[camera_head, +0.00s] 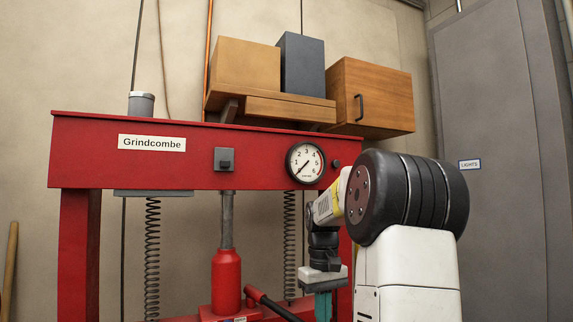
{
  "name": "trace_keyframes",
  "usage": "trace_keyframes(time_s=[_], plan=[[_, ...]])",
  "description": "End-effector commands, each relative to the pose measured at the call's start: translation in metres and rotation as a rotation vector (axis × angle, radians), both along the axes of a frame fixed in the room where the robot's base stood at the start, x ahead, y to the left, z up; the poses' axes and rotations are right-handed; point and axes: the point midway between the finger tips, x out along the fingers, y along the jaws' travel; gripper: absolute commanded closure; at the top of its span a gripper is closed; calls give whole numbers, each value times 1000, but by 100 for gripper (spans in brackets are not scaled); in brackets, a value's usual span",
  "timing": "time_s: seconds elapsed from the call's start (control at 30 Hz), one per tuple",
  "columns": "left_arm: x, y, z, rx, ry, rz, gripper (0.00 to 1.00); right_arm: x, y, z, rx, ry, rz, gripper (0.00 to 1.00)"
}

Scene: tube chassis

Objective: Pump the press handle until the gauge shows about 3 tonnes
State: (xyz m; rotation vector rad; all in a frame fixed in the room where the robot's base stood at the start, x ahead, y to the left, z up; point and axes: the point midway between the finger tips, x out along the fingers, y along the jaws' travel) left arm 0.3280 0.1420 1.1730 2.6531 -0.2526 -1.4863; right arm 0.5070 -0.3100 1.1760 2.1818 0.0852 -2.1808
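The red press with the "Grindcombe" label carries a round white gauge (306,163) on its crossbeam. The gauge needle points down and left, near the low end of the scale, below the 1. A red jack (227,283) stands under the beam. The press handle (275,307) is a dark bar in a red socket, sloping down to the right and out of the frame. My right gripper (323,304) points down just right of the handle. Its teal lower part is cut off by the frame, so its grip and any contact with the handle are hidden. My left gripper is not in view.
Red uprights (79,255) and coil springs (152,258) flank the jack. A wooden shelf (290,110) with boxes and a wooden cabinet (372,98) hang above. A grey locker (500,150) stands at right. My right arm covers the press's right side.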

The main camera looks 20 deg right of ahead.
Motion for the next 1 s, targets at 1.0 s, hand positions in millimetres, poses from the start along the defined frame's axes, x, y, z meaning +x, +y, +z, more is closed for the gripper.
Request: trace_keyframes(time_s=[1.0], plan=[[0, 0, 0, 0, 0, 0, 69, -1, 0, -21, 0, 3, -1, 100]])
